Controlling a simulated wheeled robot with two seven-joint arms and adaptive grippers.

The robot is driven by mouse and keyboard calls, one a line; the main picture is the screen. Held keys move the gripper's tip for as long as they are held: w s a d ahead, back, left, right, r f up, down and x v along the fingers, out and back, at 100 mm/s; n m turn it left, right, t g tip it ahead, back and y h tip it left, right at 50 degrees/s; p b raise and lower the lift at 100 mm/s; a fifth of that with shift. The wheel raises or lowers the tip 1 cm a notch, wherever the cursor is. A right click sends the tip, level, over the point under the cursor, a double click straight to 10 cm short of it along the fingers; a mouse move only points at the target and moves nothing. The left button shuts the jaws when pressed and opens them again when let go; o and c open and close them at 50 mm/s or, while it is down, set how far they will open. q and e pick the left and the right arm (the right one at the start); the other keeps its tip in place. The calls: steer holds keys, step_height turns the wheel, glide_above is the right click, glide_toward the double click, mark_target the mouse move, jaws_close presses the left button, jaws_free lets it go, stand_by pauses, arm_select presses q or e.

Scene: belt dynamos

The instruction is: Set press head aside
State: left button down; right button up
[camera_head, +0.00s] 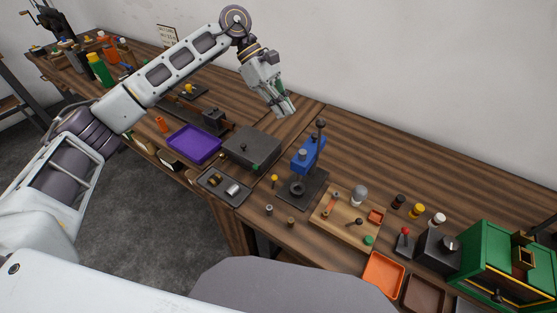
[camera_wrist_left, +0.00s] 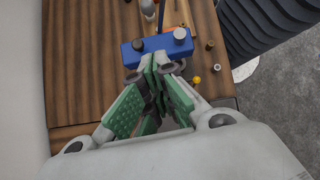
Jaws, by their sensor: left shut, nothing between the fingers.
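The blue press head (camera_head: 308,152) sits on a small dark press stand (camera_head: 301,188) on the wooden bench. A dark round knob stands above it on a post. My left gripper (camera_head: 286,107) is raised above the bench, up and to the left of the press. It is shut and empty. In the left wrist view the gripper (camera_wrist_left: 158,62) has its green-padded fingers together, and the blue press head (camera_wrist_left: 135,52) shows beyond them, partly hidden by the fingertips. They look apart in the head view. My right gripper is not in view.
A dark grey block (camera_head: 253,147), a purple tray (camera_head: 194,144) and a dark parts tray (camera_head: 222,185) lie left of the press. A wooden board (camera_head: 345,218) with small parts, an orange tray (camera_head: 384,275) and a green cabinet (camera_head: 510,265) are right. The bench behind the press is clear.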

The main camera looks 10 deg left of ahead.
arm_select(q)
steer(key=s+a+f+g+h+b, duration=0.1)
steer(key=a+f+h, duration=0.3)
steer(key=a+f, duration=0.4)
steer(key=shift+s+a+m+b, duration=0.4)
steer(key=shift+s+a, duration=0.45)
steer(key=shift+a, duration=0.9)
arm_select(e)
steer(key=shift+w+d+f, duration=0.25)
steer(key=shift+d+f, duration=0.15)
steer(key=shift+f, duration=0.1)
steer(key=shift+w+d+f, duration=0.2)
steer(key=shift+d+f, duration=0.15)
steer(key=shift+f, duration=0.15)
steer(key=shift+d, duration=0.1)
